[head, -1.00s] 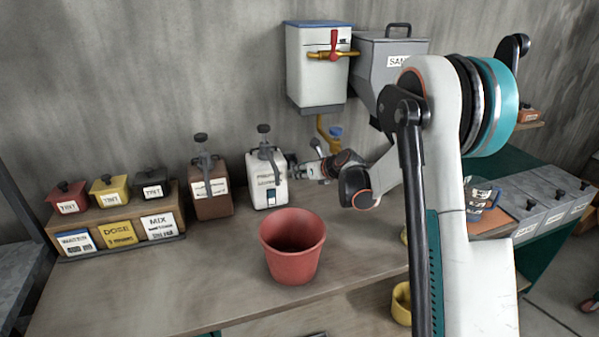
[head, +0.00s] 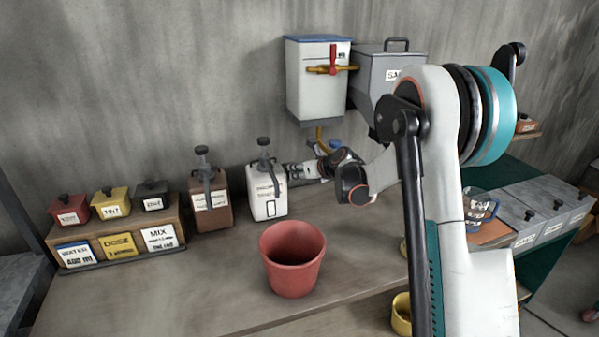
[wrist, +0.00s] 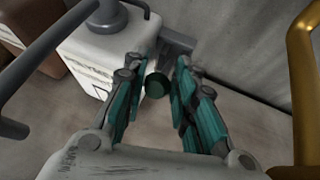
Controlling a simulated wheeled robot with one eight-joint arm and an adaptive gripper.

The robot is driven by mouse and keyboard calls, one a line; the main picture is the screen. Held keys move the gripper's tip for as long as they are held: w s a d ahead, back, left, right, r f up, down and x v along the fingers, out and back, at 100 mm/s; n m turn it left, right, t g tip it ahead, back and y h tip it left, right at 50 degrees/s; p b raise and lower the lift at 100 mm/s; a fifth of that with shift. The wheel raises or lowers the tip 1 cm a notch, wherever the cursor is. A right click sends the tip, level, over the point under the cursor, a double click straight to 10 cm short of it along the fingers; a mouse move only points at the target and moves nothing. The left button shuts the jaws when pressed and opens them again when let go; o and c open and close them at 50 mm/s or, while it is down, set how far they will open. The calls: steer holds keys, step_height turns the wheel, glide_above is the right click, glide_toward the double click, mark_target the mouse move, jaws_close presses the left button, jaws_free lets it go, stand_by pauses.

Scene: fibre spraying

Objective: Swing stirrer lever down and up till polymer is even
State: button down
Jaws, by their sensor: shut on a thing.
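The white polymer jug (head: 267,195) stands upright on the bench against the wall, with a grey pump top. In the wrist view its white body (wrist: 105,50) is at upper left. The stirrer lever (wrist: 172,43) is a grey piece on the jug's side, with a dark green knob (wrist: 157,86) at its end. My gripper (wrist: 157,92) is shut on that knob, one teal finger on each side. In the head view my gripper (head: 292,170) is at the jug's right side, where it is small and the lever is mostly hidden. The polymer inside is not visible.
A red bucket (head: 292,262) stands in front of the jug. A brown jug (head: 211,205) is to its left, then a rack (head: 180,228) with tint pots. A white tank (head: 318,90) and grey hopper (head: 372,75) hang above. A yellow pipe (wrist: 304,90) is close at right.

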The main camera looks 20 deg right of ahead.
steer(key=shift+w+d+r, duration=0.15)
steer(key=shift+r, duration=0.05)
steer(key=c, duration=1.3)
jaws_free()
steer(key=shift+f, duration=0.1)
steer(key=shift+f, duration=0.1)
